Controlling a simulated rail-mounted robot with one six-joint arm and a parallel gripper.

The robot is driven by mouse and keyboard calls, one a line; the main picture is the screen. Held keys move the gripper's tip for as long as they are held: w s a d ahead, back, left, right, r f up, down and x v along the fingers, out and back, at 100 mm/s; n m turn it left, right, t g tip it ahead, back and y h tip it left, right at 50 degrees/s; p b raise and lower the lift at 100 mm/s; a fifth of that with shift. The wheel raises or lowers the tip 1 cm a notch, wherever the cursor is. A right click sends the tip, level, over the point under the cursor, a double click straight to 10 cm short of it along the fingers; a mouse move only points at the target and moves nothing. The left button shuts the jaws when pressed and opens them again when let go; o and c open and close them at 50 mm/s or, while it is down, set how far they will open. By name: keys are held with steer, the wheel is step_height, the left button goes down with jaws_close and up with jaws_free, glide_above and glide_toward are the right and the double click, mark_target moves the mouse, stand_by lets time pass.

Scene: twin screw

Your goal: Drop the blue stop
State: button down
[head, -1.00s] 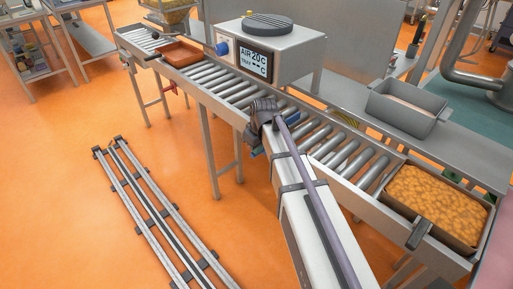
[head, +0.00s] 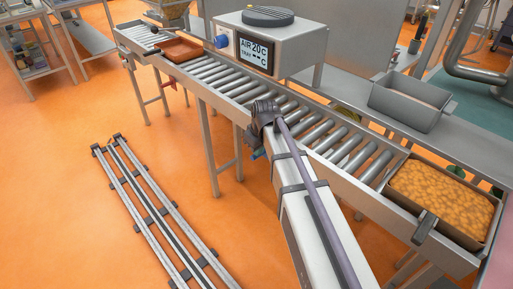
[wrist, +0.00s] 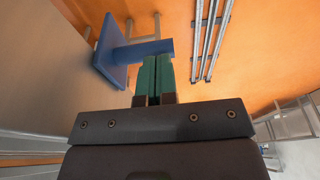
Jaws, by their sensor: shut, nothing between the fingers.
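The blue stop (wrist: 113,50) shows in the wrist view as a flat blue plate with a blue bar sticking out to the right. In the head view only a small blue patch (head: 257,154) shows beside the conveyor's near rail, left of my arm; the rest is hidden. My gripper (wrist: 156,60) has green fingers closed together with nothing between them. Their tips are at the blue bar in the wrist view; I cannot tell whether they touch it. In the head view my arm and wrist hide the fingers.
The roller conveyor (head: 320,134) runs from upper left to lower right. A reddish-brown tray (head: 181,50) is at its far left end. A tray of orange food (head: 440,196) is at the right end. A grey box with a display (head: 262,52) stands over the middle.

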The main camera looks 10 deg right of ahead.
step_height(320, 180, up, 12)
steer(key=s+d+p, duration=0.1)
steer(key=s+p, duration=0.1)
steer(key=p, duration=0.9)
steer(key=shift+r, duration=0.25)
steer(key=shift+d, duration=0.1)
steer(key=s+a+m+g+h, duration=0.1)
steer(key=s+m, duration=0.4)
steer(key=s, duration=1.2)
steer(key=shift+f+m+g, duration=0.15)
steer(key=shift+m+g, duration=0.25)
steer(key=shift+g, duration=0.1)
